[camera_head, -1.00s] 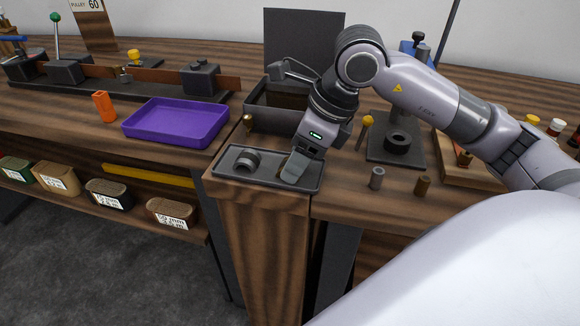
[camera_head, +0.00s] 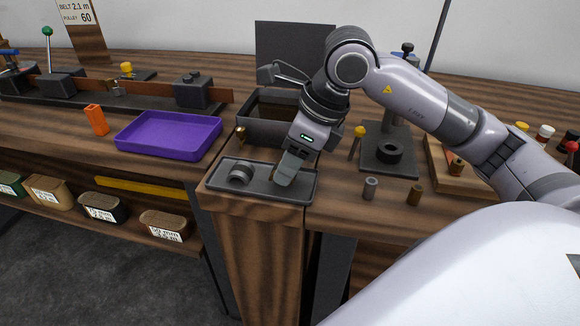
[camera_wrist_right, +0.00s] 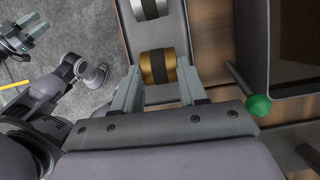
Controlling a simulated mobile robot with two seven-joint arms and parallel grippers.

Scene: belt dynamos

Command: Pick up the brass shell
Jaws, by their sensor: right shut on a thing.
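The brass shell (camera_wrist_right: 158,66), a short gold cylinder with a dark band, sits between the fingers of my right gripper (camera_wrist_right: 158,78) in the right wrist view. The fingers are shut on it from both sides. In the head view my right gripper (camera_head: 284,179) points down at the right part of a grey tray (camera_head: 262,188) and hides most of the shell. I cannot tell whether the shell touches the tray floor. My left gripper (camera_wrist_right: 31,34) shows at the upper left of the right wrist view, its fingers apart and empty.
A silver shell with a dark band (camera_head: 240,173) lies in the tray's left part. A dark bin (camera_head: 262,131) stands behind the tray, a purple tray (camera_head: 168,150) to the left.

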